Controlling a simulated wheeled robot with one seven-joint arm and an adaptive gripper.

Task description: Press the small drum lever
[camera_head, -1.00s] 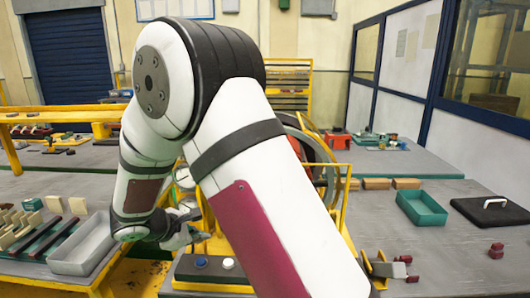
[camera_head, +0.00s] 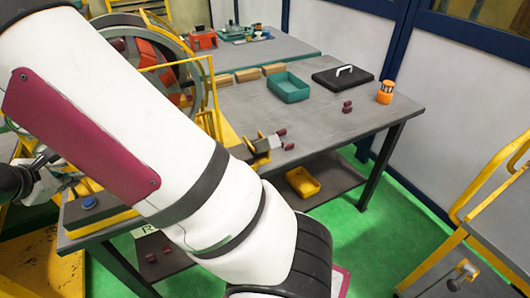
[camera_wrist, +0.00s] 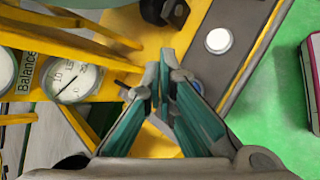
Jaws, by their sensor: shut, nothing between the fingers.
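My gripper (camera_wrist: 164,60) is shut and empty in the wrist view, its teal fingers meeting over a yellow frame. I cannot single out the small drum lever with certainty. A dark knob-like part (camera_wrist: 165,10) is at the top of the wrist view, beyond the fingertips and apart from them in the picture. A large drum or wheel (camera_head: 205,70) stands behind my arm in the head view, and my arm hides part of it.
Gauges (camera_wrist: 75,76) sit left of my fingers in the wrist view; a white button (camera_wrist: 218,41) is to their right. A blue button (camera_head: 89,202) is on the near panel. A grey table (camera_head: 340,125) holds a green tray (camera_head: 290,88).

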